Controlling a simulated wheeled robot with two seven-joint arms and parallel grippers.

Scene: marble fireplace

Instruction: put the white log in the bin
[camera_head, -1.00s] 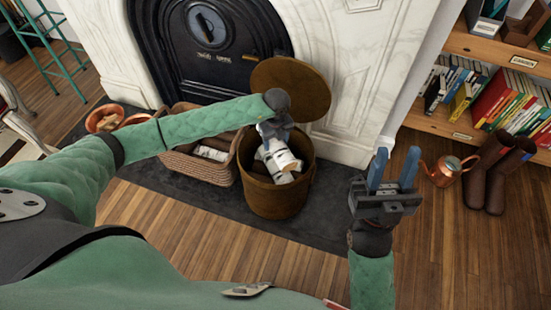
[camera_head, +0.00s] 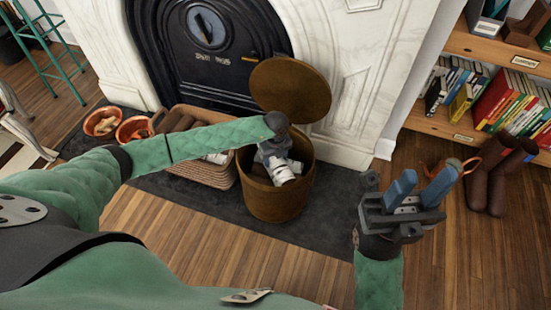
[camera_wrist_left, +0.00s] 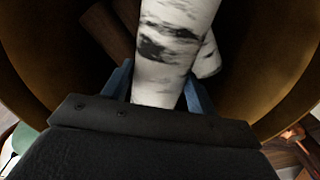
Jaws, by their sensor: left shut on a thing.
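The bin (camera_head: 272,207) is a round bronze bucket on the dark hearth, its round lid (camera_head: 292,88) tipped up behind it. My left gripper (camera_head: 271,147) reaches down into the bin's mouth. It is shut on a white log (camera_head: 284,174) with black bark marks. In the left wrist view the white log (camera_wrist_left: 168,50) sits between the blue fingers, inside the bin's walls. Another white log (camera_wrist_left: 208,58) and a brown log (camera_wrist_left: 108,32) lie beyond it in the bin. The held log's lower end is hidden. My right gripper (camera_head: 424,182) is open and empty, right of the bin.
A wicker basket (camera_head: 205,172) with logs stands just left of the bin. Copper bowls (camera_head: 133,128) stand further left. The fireplace (camera_head: 225,55) is behind. Brown boots (camera_head: 492,172) and a bookshelf (camera_head: 480,120) are at the right. The wooden floor in front is clear.

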